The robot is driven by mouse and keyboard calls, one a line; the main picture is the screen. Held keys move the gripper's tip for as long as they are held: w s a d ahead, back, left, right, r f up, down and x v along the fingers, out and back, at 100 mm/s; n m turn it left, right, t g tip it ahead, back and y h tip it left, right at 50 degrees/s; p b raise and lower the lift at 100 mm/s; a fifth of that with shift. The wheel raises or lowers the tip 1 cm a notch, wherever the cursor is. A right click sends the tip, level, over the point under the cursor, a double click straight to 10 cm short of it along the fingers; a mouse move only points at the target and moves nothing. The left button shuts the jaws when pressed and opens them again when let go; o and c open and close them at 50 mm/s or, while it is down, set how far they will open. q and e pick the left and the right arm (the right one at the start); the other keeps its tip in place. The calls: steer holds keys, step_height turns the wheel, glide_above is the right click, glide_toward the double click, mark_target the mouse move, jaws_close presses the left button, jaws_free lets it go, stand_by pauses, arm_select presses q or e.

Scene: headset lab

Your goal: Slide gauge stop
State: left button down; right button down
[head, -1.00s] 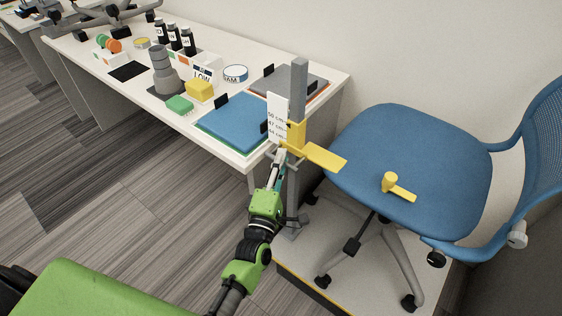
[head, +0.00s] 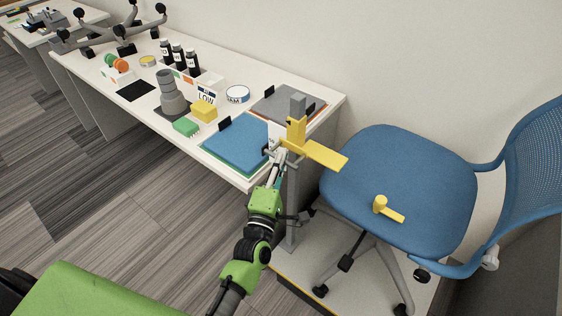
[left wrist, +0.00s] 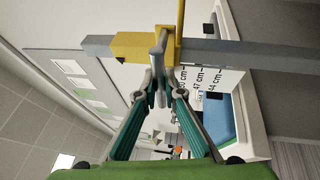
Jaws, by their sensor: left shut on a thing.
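The gauge stop (head: 325,155) is a yellow sleeve with a flat arm pointing right, on an upright grey post (head: 298,104) at the table's near end. In the left wrist view the stop (left wrist: 130,47) sits near the post's end, beside the 50 cm mark on the white scale (left wrist: 199,80); the 47 and 44 cm marks lie farther along. In the head view the scale (head: 275,130) is mostly hidden. My left gripper (head: 284,152) is shut on the stop's near side; its fingers (left wrist: 158,90) meet there in the wrist view. My right gripper is out of view.
A blue chair (head: 400,175) with a yellow peg-like piece (head: 382,204) on its seat stands right of the post. The table (head: 140,107) holds a blue pad (head: 235,142), a grey pad (head: 284,103), yellow and green blocks, a grey stepped column (head: 172,93) and several bottles.

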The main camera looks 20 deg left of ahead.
arm_select(q)
step_height(320, 180, up, 3)
steer(key=shift+w+r+p, duration=0.1)
steer(key=shift+p, duration=0.55)
steer(key=c, duration=2.1)
jaws_free()
steer(key=shift+c, duration=0.2)
steer(key=shift+f, duration=0.2)
steer(key=shift+s+f, duration=0.1)
steer(key=shift+s, duration=0.25)
steer(key=s+f, duration=0.1)
steer(key=s, duration=1)
steer(key=shift+s+d+f, duration=0.15)
steer(key=shift+d+f, duration=0.2)
steer(key=shift+f, duration=0.05)
